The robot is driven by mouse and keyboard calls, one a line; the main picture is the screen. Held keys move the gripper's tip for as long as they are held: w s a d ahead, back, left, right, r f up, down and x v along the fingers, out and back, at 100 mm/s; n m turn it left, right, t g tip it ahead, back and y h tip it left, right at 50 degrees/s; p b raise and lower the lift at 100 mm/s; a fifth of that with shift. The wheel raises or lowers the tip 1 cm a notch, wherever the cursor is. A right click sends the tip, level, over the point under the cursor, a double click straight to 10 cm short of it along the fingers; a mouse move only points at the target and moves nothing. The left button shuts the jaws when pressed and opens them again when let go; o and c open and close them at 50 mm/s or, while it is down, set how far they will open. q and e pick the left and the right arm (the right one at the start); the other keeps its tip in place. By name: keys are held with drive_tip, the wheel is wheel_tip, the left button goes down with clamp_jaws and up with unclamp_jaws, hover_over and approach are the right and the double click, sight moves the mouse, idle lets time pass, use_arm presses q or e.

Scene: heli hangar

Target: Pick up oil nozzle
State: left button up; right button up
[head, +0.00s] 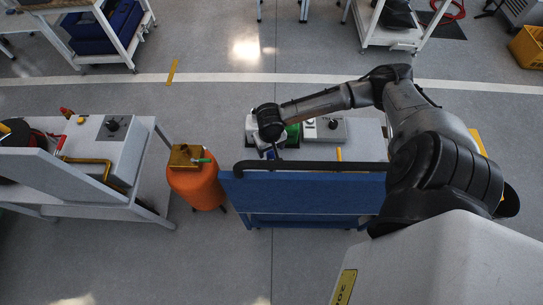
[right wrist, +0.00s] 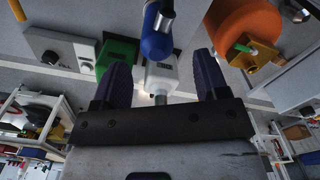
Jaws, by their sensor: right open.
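My right gripper (right wrist: 158,62) is open, with its two dark purple fingers spread apart in the right wrist view. A blue cylinder with a metal end (right wrist: 157,32) and a white labelled block (right wrist: 160,76) show between and beyond the fingers; I cannot tell whether either touches them. No part is clearly recognisable as the oil nozzle; the blue piece may be it. In the head view, my right arm reaches over the blue cart (head: 305,192), and the wrist hides most of what lies below it. My left gripper is in neither view.
A green box (right wrist: 116,58) and a grey box with a knob (right wrist: 62,47) lie beside the right gripper. An orange canister (head: 197,187) with a brass top stands left of the cart. A grey workbench (head: 92,150) is further left. The cart's black handle rail (head: 310,166) is close to the arm.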

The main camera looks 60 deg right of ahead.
sight(272, 153)
drive_tip(key=f, duration=0.3)
drive_tip(key=f+b, duration=0.1)
drive_tip(key=f, duration=0.1)
drive_tip(key=shift+s, duration=0.3)
clamp_jaws()
idle(0.4)
